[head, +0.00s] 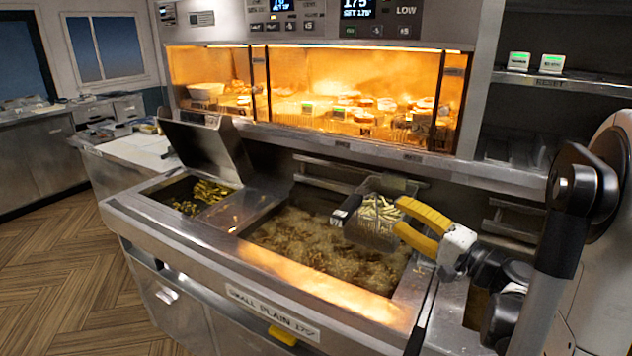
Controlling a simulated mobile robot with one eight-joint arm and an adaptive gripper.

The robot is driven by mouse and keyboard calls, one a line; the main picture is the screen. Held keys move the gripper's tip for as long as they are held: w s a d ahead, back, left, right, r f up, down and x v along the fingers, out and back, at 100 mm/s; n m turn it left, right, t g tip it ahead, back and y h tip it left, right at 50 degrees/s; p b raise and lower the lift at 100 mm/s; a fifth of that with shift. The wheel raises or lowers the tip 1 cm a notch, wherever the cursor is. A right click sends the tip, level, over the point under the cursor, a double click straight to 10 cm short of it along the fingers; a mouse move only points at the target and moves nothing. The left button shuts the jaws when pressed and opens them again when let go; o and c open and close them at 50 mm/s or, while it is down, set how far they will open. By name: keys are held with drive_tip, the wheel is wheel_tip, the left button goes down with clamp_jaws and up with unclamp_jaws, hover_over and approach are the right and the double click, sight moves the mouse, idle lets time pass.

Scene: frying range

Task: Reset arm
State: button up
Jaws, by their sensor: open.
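My gripper (402,217), with two yellow fingers, is open over the right side of the fryer vat (290,245). Its fingers point left toward a wire basket (372,237) holding pale fries (378,210). The basket is over or partly in the bubbling oil; I cannot tell how deep it sits. A dark handle-like piece (346,208) shows at the basket's left. The fingertips overlap the basket's right edge in the picture; whether they touch it is unclear. My arm comes in from the right.
A raised metal lid (200,148) stands behind a left compartment with dark golden pieces (210,191). A lit warming cabinet (310,78) with food is above the vat. Dark shelves (560,80) stand at the right. The wooden floor (60,270) at left is clear.

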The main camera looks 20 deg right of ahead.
drive_tip(key=a+f+n+g, duration=0.2)
drive_tip(key=a+f+g, duration=0.15)
drive_tip(key=a, duration=0.45)
drive_tip(key=a+f+n+g, duration=0.2)
drive_tip(key=a+g, duration=0.2)
drive_tip(key=a, duration=0.5)
drive_tip(key=s+a+f+n+g+h, duration=0.1)
drive_tip(key=s+a+n+h, duration=0.1)
drive_tip(key=s, duration=0.5)
drive_tip(key=s+a+f+n+g+h, duration=0.2)
drive_tip(key=s+a+n+h, duration=0.1)
drive_tip(key=s+n, duration=0.3)
drive_tip(key=shift+s+a+f+h, duration=0.15)
drive_tip(key=shift+s+a+h, duration=0.2)
drive_tip(key=shift+s+h, duration=0.45)
drive_tip(key=shift+s+g, duration=0.15)
drive_tip(key=shift+g, duration=0.1)
